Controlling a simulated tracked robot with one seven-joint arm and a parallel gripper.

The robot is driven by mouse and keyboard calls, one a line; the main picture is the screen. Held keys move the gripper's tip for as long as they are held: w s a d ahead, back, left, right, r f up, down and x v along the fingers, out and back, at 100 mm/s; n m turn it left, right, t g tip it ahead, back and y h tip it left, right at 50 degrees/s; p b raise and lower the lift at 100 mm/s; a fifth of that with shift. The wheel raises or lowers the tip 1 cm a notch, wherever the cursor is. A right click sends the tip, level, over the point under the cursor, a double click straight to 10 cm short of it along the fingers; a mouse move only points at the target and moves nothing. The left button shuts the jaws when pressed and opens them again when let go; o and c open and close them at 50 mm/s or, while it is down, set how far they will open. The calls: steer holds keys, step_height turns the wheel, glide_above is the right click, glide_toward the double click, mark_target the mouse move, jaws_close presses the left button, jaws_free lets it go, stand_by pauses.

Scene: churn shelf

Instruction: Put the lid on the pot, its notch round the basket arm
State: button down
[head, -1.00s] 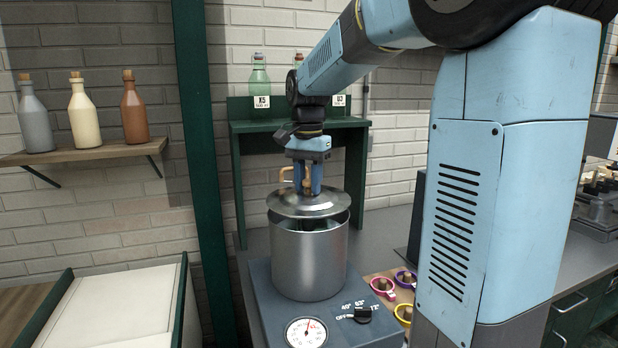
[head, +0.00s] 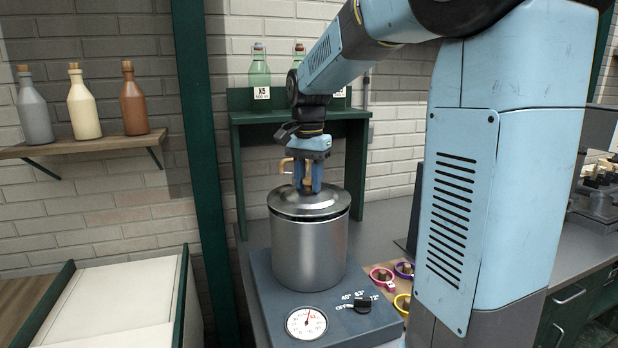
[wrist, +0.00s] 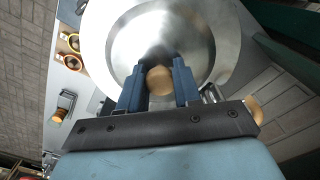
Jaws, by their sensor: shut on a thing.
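The steel pot (head: 308,255) stands upright on the hotplate (head: 262,290) in the head view. The steel lid (head: 325,205) lies nearly level over the pot's mouth, with a thin dark line between lid and rim. I cannot tell whether it is fully seated. My gripper (head: 308,188) is above the lid, shut on its wooden knob, which shows between the blue fingers in the wrist view (wrist: 159,80). The tan handle of the basket arm (head: 285,166) rises just left of the fingers; it also seems to show at right in the wrist view (wrist: 255,108). The notch is hidden.
The hotplate has a dial gauge (head: 307,323) and a black knob (head: 362,304) in front. Several coloured rings (head: 381,277) lie at its right. A green shelf (head: 345,116) with bottles stands behind. A wall shelf (head: 90,146) holds three corked bottles at left.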

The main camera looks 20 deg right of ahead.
steer(key=shift+f, duration=0.55)
stand_by(0.5)
steer(key=c, duration=0.7)
jaws_free()
steer(key=shift+r, duration=0.1)
steer(key=shift+c, duration=0.2)
steer(key=shift+r, duration=3.45)
steer(key=s+f+n+t, duration=0.2)
steer(key=s+f+n, duration=0.1)
steer(key=s, duration=0.8)
steer(key=s+f+n+t, duration=0.3)
steer(key=s+n, duration=0.3)
steer(key=s, duration=0.5)
steer(key=shift+s+d+f+t, duration=0.15)
steer(key=shift+s+f+t, duration=0.15)
steer(key=shift+s+f, duration=0.15)
